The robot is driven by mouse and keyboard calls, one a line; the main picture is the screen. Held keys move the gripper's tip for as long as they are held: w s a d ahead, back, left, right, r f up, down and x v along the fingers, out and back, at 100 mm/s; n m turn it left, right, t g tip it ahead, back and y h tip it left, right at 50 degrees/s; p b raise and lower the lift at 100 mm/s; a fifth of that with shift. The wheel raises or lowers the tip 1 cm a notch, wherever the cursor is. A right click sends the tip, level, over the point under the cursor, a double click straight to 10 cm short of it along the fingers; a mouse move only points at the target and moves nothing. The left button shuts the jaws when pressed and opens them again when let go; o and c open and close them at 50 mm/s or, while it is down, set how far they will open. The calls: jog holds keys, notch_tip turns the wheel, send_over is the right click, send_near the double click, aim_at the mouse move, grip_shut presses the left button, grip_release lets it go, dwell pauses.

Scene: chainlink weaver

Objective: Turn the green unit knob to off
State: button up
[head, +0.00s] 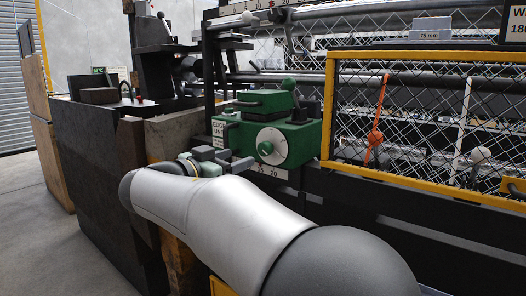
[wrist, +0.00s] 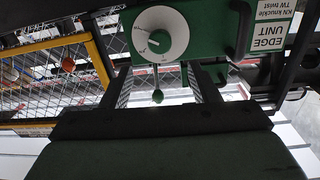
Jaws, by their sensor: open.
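The green edge unit (head: 290,110) is on the machine in the middle of the head view. Its front has a round white dial (head: 288,147) with a green knob (head: 266,148) at its centre. In the wrist view, which is upside down, the knob (wrist: 158,41) shows on the dial at top centre. My gripper (head: 235,160) is just left of and below the dial in the head view. In the wrist view my gripper (wrist: 160,75) is open, its fingers pointing towards the unit. Nothing is between them at the knob; they appear apart from it.
A yellow-framed mesh guard (head: 325,110) stands right of the unit, with an orange ball (head: 375,138) behind it. A small green ball on a rod (wrist: 158,96) shows between my fingers in the wrist view. A label (wrist: 272,35) reads "EDGE UNIT". Open floor (head: 30,220) lies left.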

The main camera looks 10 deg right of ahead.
aim_at(262, 149)
jog(key=x, duration=1)
jog(key=shift+w+d, duration=0.3)
jog(key=c, duration=1)
